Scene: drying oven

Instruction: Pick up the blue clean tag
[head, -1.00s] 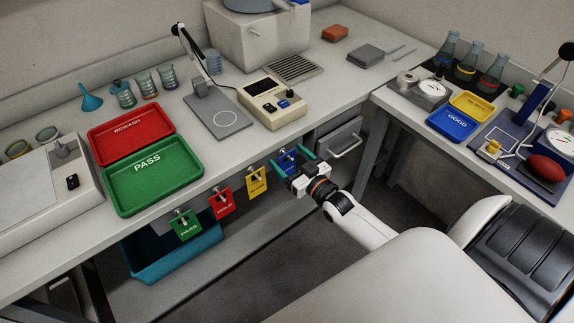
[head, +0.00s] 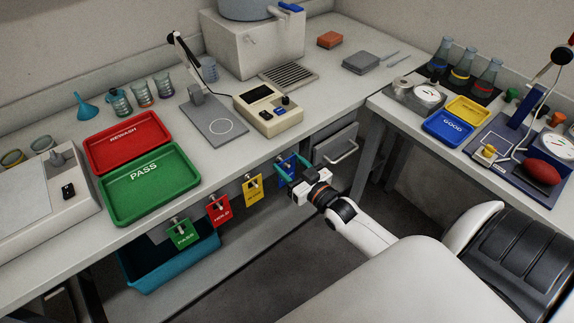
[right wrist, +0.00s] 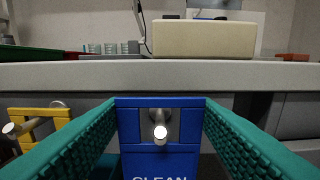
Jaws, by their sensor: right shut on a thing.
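The blue clean tag (right wrist: 185,150) hangs on a metal peg below the bench's front edge. In the right wrist view it stands between the two green fingers of my right gripper (right wrist: 161,140), with the lettering "CLEAN" cut off at the bottom. The peg's bright round end shows through the tag's opening. In the head view the blue tag (head: 286,166) is at the right end of the row of tags, partly hidden by my right gripper (head: 293,167), which is shut on it. My left gripper is not in view.
Yellow (head: 252,189), red (head: 219,211) and green (head: 182,235) tags hang to the left on their own pegs. The bench edge runs just above them. A drawer with a handle (head: 343,152) is to the right. A teal bin (head: 165,270) sits below.

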